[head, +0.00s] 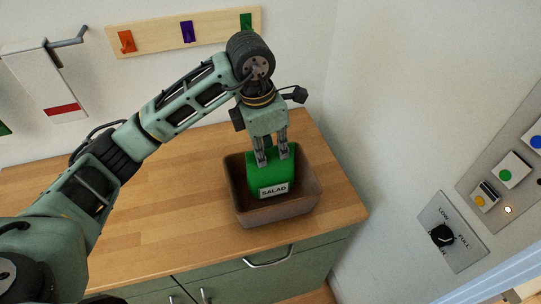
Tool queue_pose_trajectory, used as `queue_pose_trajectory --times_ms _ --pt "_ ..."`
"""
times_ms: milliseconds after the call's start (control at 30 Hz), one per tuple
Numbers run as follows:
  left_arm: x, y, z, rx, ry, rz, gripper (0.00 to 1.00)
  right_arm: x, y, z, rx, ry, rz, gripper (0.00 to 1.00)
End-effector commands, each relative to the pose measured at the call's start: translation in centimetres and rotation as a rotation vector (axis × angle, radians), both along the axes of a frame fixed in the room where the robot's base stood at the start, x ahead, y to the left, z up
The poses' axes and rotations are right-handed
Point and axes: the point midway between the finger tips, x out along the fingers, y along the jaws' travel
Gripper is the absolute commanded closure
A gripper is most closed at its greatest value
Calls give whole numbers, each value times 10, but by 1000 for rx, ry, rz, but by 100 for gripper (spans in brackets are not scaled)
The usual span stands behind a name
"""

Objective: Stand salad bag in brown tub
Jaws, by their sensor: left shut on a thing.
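The salad bag (264,178) is green with a white "SALAD" label and stands upright inside the brown tub (241,210). The tub sits on the wooden counter near its right end. My left gripper (272,160) points down from above and is shut on the top of the salad bag. The bag's lower part is within the tub's walls, and whether its bottom touches the tub floor is hidden. My right gripper is not in view.
The wooden counter (130,200) is clear to the left of the tub. A peg rail (155,36) and a white wall unit (45,75) are on the back wall. A control panel (500,172) and a dial plate (450,232) are on the right wall.

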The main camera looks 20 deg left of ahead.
Motion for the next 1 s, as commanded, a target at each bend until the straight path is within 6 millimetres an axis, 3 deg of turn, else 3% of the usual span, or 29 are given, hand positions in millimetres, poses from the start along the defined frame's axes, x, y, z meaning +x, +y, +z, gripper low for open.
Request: queue_pose_trajectory --times_ms 200,333,533,567,767,1000 --pt "0 0 -24 0 0 -1 100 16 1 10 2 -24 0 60" --pt "0 0 -25 0 -2 -1 100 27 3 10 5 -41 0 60" --pt "0 0 -28 1 -1 -1 100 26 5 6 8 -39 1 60" --pt "0 0 -29 1 0 -1 93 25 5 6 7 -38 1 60" --pt "0 0 -28 1 1 0 76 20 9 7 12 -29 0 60" --pt "0 0 -27 1 1 0 75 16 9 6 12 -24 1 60"
